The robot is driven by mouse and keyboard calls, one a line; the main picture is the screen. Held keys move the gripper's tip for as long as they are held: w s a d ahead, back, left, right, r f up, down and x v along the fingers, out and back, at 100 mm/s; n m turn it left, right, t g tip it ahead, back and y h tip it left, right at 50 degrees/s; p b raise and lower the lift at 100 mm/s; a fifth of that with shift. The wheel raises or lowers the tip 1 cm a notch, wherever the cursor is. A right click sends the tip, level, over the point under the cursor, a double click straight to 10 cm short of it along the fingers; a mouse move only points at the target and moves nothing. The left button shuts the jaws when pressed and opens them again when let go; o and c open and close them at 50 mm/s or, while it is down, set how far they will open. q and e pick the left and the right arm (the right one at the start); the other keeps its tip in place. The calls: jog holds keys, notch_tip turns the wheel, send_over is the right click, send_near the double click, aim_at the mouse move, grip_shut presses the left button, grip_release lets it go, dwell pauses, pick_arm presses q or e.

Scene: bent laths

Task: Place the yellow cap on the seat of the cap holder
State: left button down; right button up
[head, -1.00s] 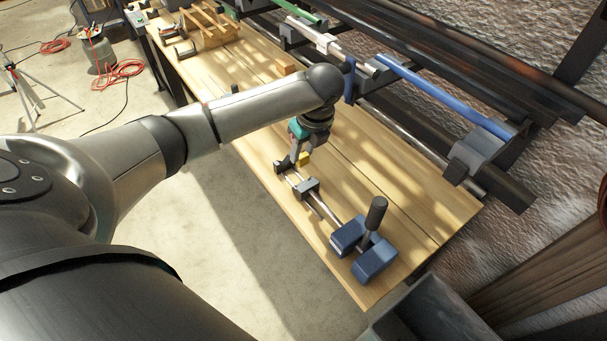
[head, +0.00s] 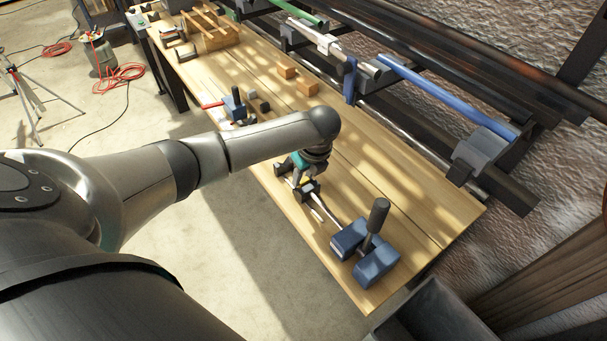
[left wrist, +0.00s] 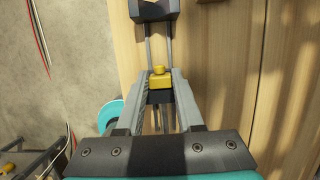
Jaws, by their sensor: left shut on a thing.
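The yellow cap (left wrist: 160,79) sits between the fingertips of my left gripper (left wrist: 160,88) in the left wrist view, and the gripper is shut on it. A dark block (left wrist: 160,97) on two thin rods shows just below the cap; I cannot tell whether they touch. In the head view my left gripper (head: 304,180) is low at a dark block (head: 311,190) on the rail fixture near the bench's front edge, and the cap is hidden there. I cannot tell which block is the cap holder's seat. My right gripper is not in view.
A blue clamp with a black upright handle (head: 376,216) stands at the near end of the rails. A second dark block (left wrist: 152,10) is at their far end. Wooden blocks (head: 306,88) and a small blue fixture (head: 235,106) lie farther along the bench. The bench right of the rails is clear.

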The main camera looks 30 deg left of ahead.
pick_arm(q)
jog(key=c, duration=0.5)
grip_release()
jog(key=shift+c, duration=0.2)
jog(key=p+v, duration=0.2)
jog(key=v, duration=1)
jog(key=shift+r, duration=0.15)
